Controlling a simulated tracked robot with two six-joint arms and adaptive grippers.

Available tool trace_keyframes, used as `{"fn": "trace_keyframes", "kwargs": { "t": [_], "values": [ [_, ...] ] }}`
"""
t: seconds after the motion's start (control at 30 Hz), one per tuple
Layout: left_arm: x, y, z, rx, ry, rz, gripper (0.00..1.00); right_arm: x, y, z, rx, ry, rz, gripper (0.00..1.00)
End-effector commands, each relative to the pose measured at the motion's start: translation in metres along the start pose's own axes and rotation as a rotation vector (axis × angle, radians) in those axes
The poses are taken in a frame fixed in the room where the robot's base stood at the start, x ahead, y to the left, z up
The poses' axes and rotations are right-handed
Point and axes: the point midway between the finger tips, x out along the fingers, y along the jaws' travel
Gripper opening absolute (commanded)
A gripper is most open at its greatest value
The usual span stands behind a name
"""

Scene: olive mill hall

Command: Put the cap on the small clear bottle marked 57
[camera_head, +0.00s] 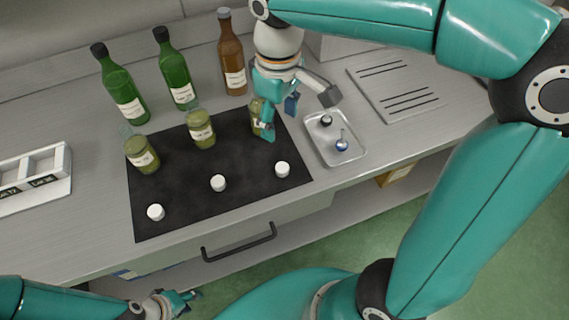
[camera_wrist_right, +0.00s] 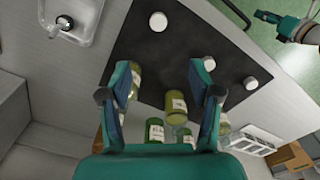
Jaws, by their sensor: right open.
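Three small bottles with greenish contents and pale labels stand on the black mat: left (camera_head: 142,154), middle (camera_head: 200,129) and right (camera_head: 257,111). I cannot read which is marked 57. Three white caps lie on the mat's near part: left (camera_head: 156,212), middle (camera_head: 218,183) and right (camera_head: 283,170). My right gripper (camera_head: 280,117) is open beside the right bottle, partly hiding it. In the right wrist view that bottle (camera_wrist_right: 135,80) shows just inside one finger of the open gripper (camera_wrist_right: 164,85); contact is unclear. My left gripper (camera_head: 183,299) is low at the front, away from the mat.
Tall green bottles (camera_head: 123,90) (camera_head: 177,72) and a brown bottle (camera_head: 231,55) stand behind the black mat (camera_head: 185,205). A white labelled rack (camera_head: 40,190) is at left.

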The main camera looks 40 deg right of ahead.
Motion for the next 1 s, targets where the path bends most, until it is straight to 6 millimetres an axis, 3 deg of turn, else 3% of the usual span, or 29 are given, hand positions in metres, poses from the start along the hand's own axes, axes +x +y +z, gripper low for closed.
{"fn": "trace_keyframes", "kwargs": {
  "t": [0.53, 0.7, 1.0],
  "values": [
    [0.003, -0.001, 0.000, 0.000, 0.000, 0.000, 0.40, 0.100, -0.001, -0.001, -0.007, -0.005, 0.000, 0.63],
    [0.003, -0.001, 0.000, 0.000, 0.000, 0.000, 0.40, 0.112, -0.001, -0.002, -0.006, -0.001, -0.001, 0.63],
    [0.003, -0.001, 0.000, 0.000, 0.000, 0.000, 0.40, 0.113, -0.002, -0.002, -0.007, 0.000, 0.000, 0.63]
  ]
}}
